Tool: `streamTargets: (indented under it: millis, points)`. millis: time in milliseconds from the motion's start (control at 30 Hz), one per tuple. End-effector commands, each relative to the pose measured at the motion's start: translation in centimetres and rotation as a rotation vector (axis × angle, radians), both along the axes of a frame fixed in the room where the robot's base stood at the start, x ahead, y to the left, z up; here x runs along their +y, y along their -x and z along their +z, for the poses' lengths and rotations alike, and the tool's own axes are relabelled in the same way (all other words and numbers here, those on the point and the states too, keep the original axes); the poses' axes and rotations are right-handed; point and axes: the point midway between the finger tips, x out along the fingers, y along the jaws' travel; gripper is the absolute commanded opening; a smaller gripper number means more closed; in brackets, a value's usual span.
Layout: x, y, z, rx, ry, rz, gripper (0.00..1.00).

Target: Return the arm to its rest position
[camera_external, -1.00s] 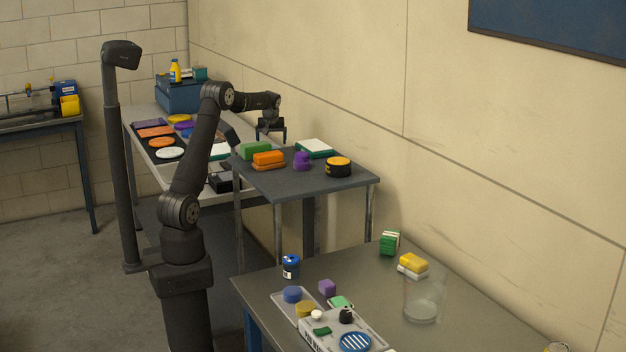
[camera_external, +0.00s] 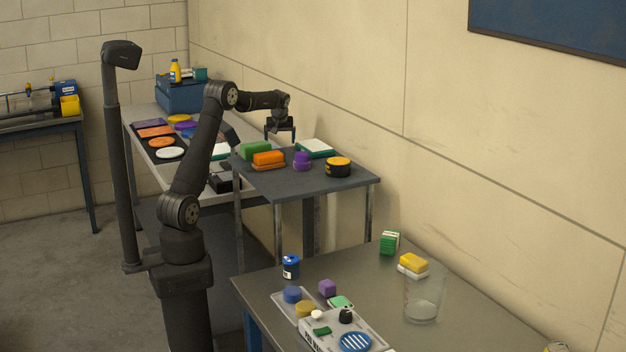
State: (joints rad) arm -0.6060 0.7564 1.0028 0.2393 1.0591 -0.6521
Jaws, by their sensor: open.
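My gripper (camera_external: 280,137) is open and empty, pointing down above the back of the small dark table (camera_external: 285,184). A green block (camera_external: 255,150) and an orange block (camera_external: 268,158) lie to its lower left in the picture. A purple object (camera_external: 302,160) and a white-topped green box (camera_external: 314,148) are to its lower right. My gripper appears above these things, though the exact gap to them is hard to judge.
A black round container with a yellow top (camera_external: 338,167) stands at the table's right. A long table (camera_external: 143,117) behind carries coloured discs and a blue box (camera_external: 183,97). The front table (camera_external: 465,318) holds a clear jar (camera_external: 422,300) and several small items. The wall is close behind.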

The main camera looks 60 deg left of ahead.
Motion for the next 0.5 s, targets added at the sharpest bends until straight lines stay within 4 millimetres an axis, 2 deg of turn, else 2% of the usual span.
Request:
streamTargets:
  millis: [267,500]
  points:
    - [-4.8,-0.9,3.0,-0.001,-0.001,-0.003,0.93]
    - [-4.9,-1.0,7.7,-0.003,-0.001,0.001,0.93]
